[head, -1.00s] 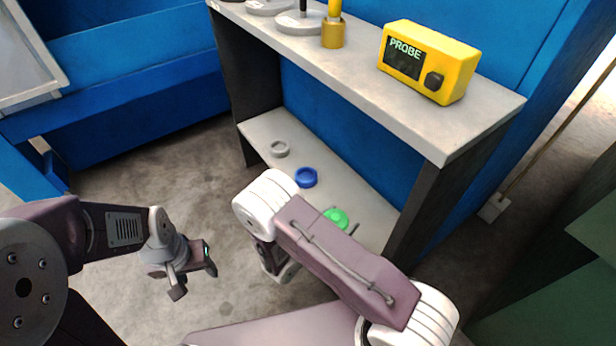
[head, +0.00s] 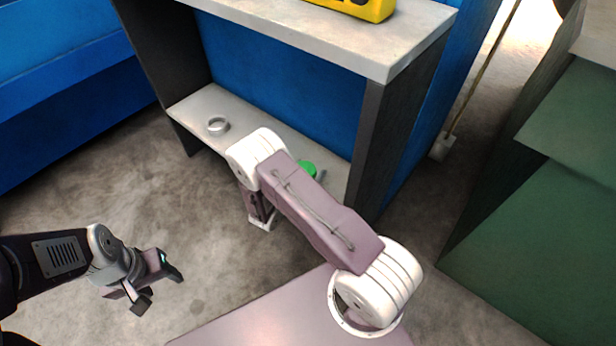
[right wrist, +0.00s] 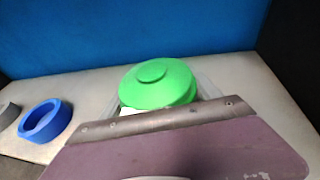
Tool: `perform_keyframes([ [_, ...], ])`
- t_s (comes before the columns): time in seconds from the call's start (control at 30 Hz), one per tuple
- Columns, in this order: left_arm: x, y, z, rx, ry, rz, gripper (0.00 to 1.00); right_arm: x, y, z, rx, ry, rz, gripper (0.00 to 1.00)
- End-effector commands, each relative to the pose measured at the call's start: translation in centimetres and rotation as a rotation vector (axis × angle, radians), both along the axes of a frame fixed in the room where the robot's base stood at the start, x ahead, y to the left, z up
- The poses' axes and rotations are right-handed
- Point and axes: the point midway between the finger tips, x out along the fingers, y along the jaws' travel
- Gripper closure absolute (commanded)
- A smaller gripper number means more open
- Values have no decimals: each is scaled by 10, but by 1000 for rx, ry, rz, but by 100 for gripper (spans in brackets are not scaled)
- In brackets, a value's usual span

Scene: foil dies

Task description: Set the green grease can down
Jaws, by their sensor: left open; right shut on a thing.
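The green grease can (head: 308,168) shows in part past my right arm, over the right part of the lower shelf (head: 199,104). In the right wrist view its round green lid (right wrist: 158,84) faces up, and its lower body is hidden by my gripper. My right gripper (right wrist: 163,119) is shut on the can. I cannot tell whether the can's base touches the shelf. My left gripper (head: 158,290) is open and empty above the floor, left of the shelf unit.
A grey ring (head: 218,126) sits at the shelf's left. A blue ring (right wrist: 45,120) sits left of the can. The unit's dark right side panel (head: 372,145) and overhanging top (head: 330,35) bound the space. A yellow box (head: 362,8) is on top. A green block (head: 545,190) stands right.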

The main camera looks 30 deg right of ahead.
Motion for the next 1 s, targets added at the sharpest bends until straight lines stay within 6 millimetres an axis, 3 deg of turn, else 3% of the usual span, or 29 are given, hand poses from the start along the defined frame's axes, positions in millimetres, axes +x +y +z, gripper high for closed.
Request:
perform_keyframes([
  [0.03,0,0,-15,0,0,0,46,0,0,-17,-1,-2,1,92],
  [0.07,0,0,-16,0,0,0,46,0,0,-19,-1,-2,0,92],
  [0.4,0,0,-14,0,0,0,46,0,0,-19,0,-1,0,92],
  [0.43,0,0,-14,0,0,0,46,0,0,-19,0,0,0,23],
  [0.5,0,0,-13,0,0,0,46,0,0,-18,0,0,0,7],
  [0.87,0,0,-9,0,0,0,46,0,1,-12,1,-1,0,7],
  [1.0,0,0,2,0,0,0,46,-11,19,-5,1,1,5,7],
])
